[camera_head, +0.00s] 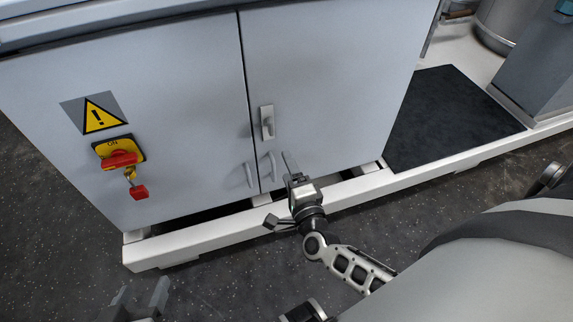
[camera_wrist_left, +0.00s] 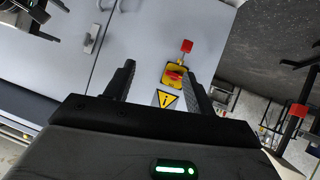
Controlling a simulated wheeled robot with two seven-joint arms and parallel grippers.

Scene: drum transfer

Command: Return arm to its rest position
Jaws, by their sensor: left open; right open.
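My left gripper (camera_head: 141,292) is low at the left in the head view, partly cut off by the bottom edge. It is open and empty. Its two dark fingers stand apart in the left wrist view (camera_wrist_left: 155,82), with the cabinet front beyond them. My right gripper (camera_head: 280,191) is near the middle of the head view, in front of the lower cabinet doors. It is open, and nothing shows between its fingers. I cannot tell whether it touches the door.
A grey cabinet (camera_head: 190,100) stands ahead, with a door handle (camera_head: 267,122), a red and yellow switch (camera_head: 119,156), a red padlock (camera_head: 139,192) and a warning sign (camera_head: 97,115). A white base rail (camera_head: 215,236) runs along its foot. A black mat (camera_head: 445,115) lies right. Dark floor (camera_head: 50,235) is clear at left.

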